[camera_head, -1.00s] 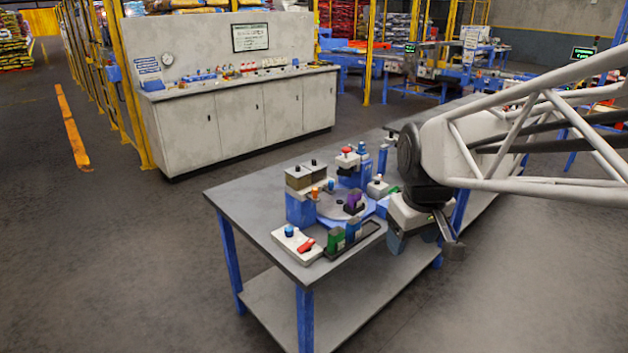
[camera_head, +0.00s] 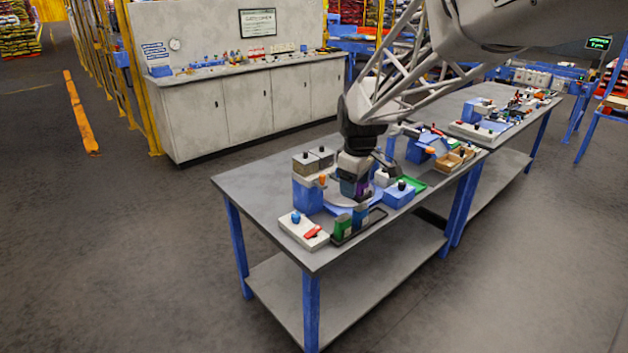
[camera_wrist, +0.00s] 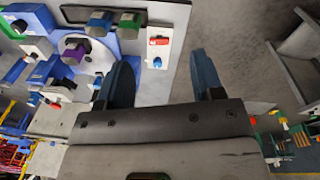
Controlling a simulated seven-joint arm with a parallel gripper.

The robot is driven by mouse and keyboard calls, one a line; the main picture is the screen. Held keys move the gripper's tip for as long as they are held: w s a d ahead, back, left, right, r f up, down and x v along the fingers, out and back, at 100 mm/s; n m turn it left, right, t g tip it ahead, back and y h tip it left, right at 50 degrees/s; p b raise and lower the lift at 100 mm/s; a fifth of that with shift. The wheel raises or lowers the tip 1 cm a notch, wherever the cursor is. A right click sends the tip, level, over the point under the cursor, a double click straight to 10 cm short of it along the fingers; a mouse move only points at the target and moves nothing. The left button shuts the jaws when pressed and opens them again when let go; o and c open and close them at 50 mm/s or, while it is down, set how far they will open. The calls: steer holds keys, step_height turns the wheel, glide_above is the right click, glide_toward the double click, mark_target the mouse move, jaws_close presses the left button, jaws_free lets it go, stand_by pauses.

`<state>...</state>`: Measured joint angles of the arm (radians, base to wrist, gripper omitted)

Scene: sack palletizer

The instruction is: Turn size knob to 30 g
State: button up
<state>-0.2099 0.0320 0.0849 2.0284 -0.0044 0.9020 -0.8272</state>
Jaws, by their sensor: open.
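My gripper (camera_head: 353,188) hangs over the near bench, beside the round plate (camera_head: 338,199) of the small machine. In the wrist view its two blue-grey fingers (camera_wrist: 161,62) are apart, with nothing between them. No 30 g mark or scale is readable, and I cannot tell which control is the size knob. A blue box with a black knob (camera_head: 399,193) stands to the right of my gripper. A white box (camera_head: 303,231) at the front left carries a blue knob (camera_head: 295,217) and a red switch (camera_head: 312,232). My gripper hides part of the machine's middle.
Green (camera_head: 343,225) and blue blocks stand in a dark tray in front of my gripper. A blue stand (camera_head: 307,196) with grey-brown boxes is to the left. A purple block (camera_wrist: 73,51) shows in the wrist view. The bench's left end is clear.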

steer(key=w+a+f+n, duration=0.4)
steer(key=w+a+f, duration=0.45)
steer(key=w, duration=0.25)
steer(key=n+g, duration=0.1)
steer(key=n, duration=0.3)
glide_above(296, 214)
step_height(296, 214, down, 10)
steer(key=shift+s+a+r, duration=0.1)
steer(key=shift+s+r, duration=0.05)
steer(key=shift+r, duration=0.1)
steer(key=shift+f, duration=0.15)
steer(key=shift+f, duration=3.75)
steer(key=c, duration=0.9)
